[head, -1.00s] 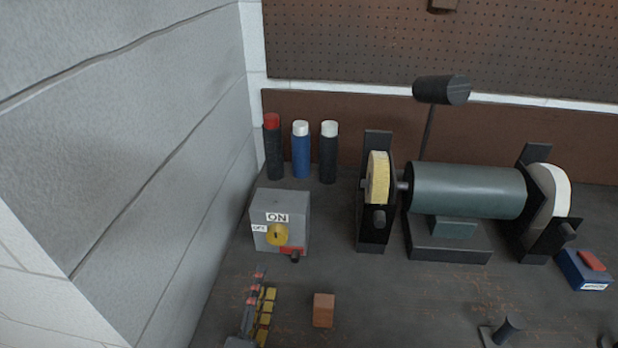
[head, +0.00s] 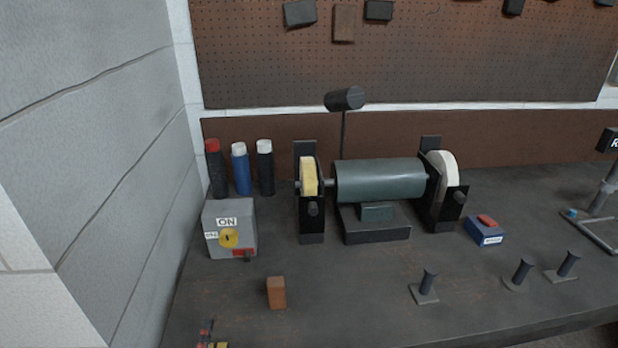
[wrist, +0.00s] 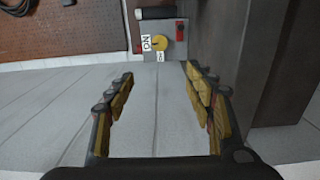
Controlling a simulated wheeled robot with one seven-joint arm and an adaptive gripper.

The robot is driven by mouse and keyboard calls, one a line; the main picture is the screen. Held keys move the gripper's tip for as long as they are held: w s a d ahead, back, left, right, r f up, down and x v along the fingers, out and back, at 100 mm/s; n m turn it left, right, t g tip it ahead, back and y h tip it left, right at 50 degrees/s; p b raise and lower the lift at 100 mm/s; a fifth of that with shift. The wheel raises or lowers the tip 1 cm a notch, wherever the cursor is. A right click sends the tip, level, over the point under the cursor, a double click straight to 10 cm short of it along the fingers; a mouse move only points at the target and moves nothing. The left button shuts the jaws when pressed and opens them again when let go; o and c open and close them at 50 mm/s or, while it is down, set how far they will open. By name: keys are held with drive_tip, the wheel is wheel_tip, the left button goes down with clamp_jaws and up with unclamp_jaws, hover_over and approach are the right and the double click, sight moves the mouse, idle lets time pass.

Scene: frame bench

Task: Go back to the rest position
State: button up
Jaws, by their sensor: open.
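My gripper (wrist: 158,105) is open and empty in the wrist view, its two padded fingers spread wide apart. Beyond the fingertips, the grey switch box (wrist: 163,40) with a yellow knob and an ON label shows, apart from the fingers. In the head view, only a tip of my gripper (head: 208,338) shows at the bottom edge, below the switch box (head: 243,215), not touching anything visible.
A bench grinder (head: 380,182) with two wheels stands mid-bench. A brown block (head: 276,292) stands in front. Several bottles stand by the left wall, including a blue one (head: 241,170). A blue box (head: 484,232) and small posts (head: 424,289) are to the right.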

drive_tip(key=w+d+r+m+g+h+p, duration=0.1)
drive_tip(key=w+d+m+g+h, duration=0.15)
drive_tip(key=d, duration=0.65)
drive_tip(key=w+d+m+g+h+p, duration=0.1)
drive_tip(key=d+m+g+h, duration=0.25)
drive_tip(key=d, duration=0.55)
drive_tip(key=w+d+r+m+g+h+p, duration=0.1)
drive_tip(key=w+d+m+g+h, duration=0.15)
drive_tip(key=d, duration=0.65)
drive_tip(key=s+d+r+m+g+y+p, duration=0.1)
drive_tip(key=s+d+m+g+y+p, duration=0.1)
drive_tip(key=s+d+m+g, duration=0.65)
wheel_tip(320, 180, up, 7)
drive_tip(key=s+d+m+t+y+p, duration=0.1)
drive_tip(key=m+t+y+p, duration=0.1)
drive_tip(key=t+y, duration=0.2)
drive_tip(key=shift+s+d+r+t+y, duration=0.15)
drive_tip(key=shift+s+d+t+y, duration=0.1)
drive_tip(key=shift+s+t+y, duration=0.1)
